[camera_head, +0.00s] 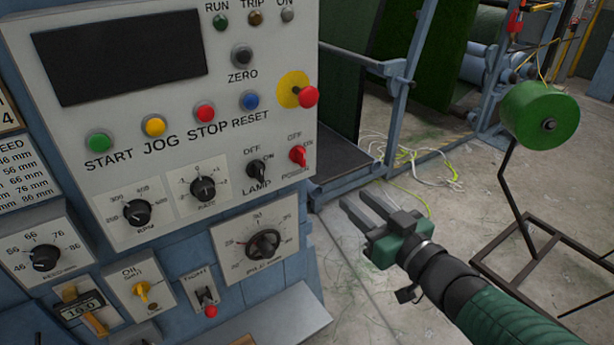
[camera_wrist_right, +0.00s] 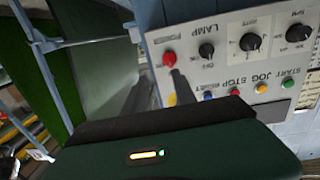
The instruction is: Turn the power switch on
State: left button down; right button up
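The power switch (camera_head: 297,155) is a small red knob at the right edge of the grey control panel (camera_head: 225,112), between the OFF and ON marks and the POWER label. Its exact setting is too small to tell. In the right wrist view, where the panel appears upside down, the power switch (camera_wrist_right: 169,59) shows beyond the fingertips. My right gripper (camera_head: 354,197) is open and empty, to the right of the switch and lower in the head view, apart from it. The right gripper's fingers (camera_wrist_right: 161,78) show a gap between them. My left gripper is not in view.
The black LAMP knob (camera_head: 257,170) is just left of the switch. A red emergency button (camera_head: 308,96) on a yellow disc juts out above it. A blue frame post (camera_head: 398,95) stands to the right. A green roll (camera_head: 540,115) on a stand is farther right.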

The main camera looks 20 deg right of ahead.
jog(key=r+y, duration=0.1)
jog(key=p, duration=1.1)
send_near(305, 159)
jog(key=shift+n, duration=0.3)
jog(key=p+x, duration=0.1)
jog(key=x, duration=0.8)
jog(key=shift+w+a+p, duration=0.15)
jog(key=shift+w+p, duration=0.15)
grip_shut()
